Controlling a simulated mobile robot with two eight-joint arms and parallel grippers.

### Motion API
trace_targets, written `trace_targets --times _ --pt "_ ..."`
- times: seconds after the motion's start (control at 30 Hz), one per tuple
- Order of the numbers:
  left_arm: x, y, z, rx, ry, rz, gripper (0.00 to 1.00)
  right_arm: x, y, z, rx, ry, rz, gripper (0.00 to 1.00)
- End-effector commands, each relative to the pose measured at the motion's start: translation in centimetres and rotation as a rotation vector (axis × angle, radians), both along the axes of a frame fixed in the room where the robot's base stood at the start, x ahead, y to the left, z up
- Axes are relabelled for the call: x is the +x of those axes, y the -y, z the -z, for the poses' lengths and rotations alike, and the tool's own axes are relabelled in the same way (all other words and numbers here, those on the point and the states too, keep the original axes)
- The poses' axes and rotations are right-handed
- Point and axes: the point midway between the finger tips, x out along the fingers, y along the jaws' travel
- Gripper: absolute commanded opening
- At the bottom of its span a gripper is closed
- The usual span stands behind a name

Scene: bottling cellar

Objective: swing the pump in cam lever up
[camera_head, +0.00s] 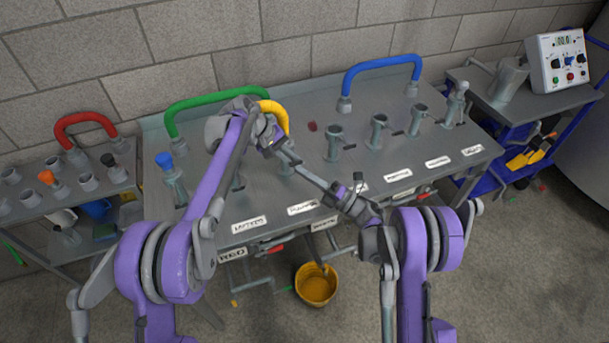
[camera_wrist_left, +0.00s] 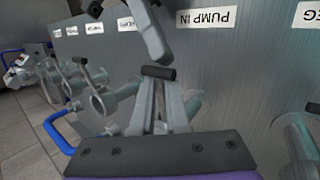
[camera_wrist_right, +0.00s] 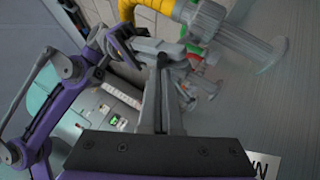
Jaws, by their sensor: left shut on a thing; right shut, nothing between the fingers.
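The PUMP IN label (camera_wrist_left: 205,17) shows upside down in the left wrist view. My left gripper (camera_head: 268,141) is shut on a short black-gripped cam lever (camera_wrist_left: 158,73) near that label. The lever's grip lies across its fingertips; its base is hidden behind the fingers. My right gripper (camera_wrist_right: 160,62) is shut and empty, coming in from the right close to the left one. Its fingers cross just above the lever in the left wrist view. A metal port (camera_head: 285,164) stands by both grippers, partly hidden. The yellow hose (camera_head: 275,108) arches just behind them.
A green hose (camera_head: 218,95) and a blue hose (camera_head: 382,63) arch at the panel's back. Several metal ports, such as this one (camera_head: 334,143), stand to the right. A blue-capped fitting (camera_head: 168,165) is at left. A yellow bucket (camera_head: 316,284) stands on the floor.

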Motion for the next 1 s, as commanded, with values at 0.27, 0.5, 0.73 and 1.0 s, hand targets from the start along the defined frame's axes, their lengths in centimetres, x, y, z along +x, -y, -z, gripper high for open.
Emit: trace_targets --times 0.27,0.5,0.73,1.0 --pt "-0.2 0.2 0.2 0.002 -0.005 0.009 0.25 0.5 0.2 -0.1 0.005 -0.006 0.011 0.00" --pt "-0.2 0.0 0.1 0.003 -0.004 0.006 0.25 0.5 0.3 0.0 0.004 -0.005 0.012 0.00" --pt "-0.2 -1.5 -2.0 0.003 -0.004 0.004 0.25 0.4 0.2 0.0 0.004 -0.005 0.011 0.00" --pt "-0.5 -4.8 -6.8 0.003 -0.002 0.004 0.25 0.4 0.2 0.0 0.003 -0.005 0.009 0.00"
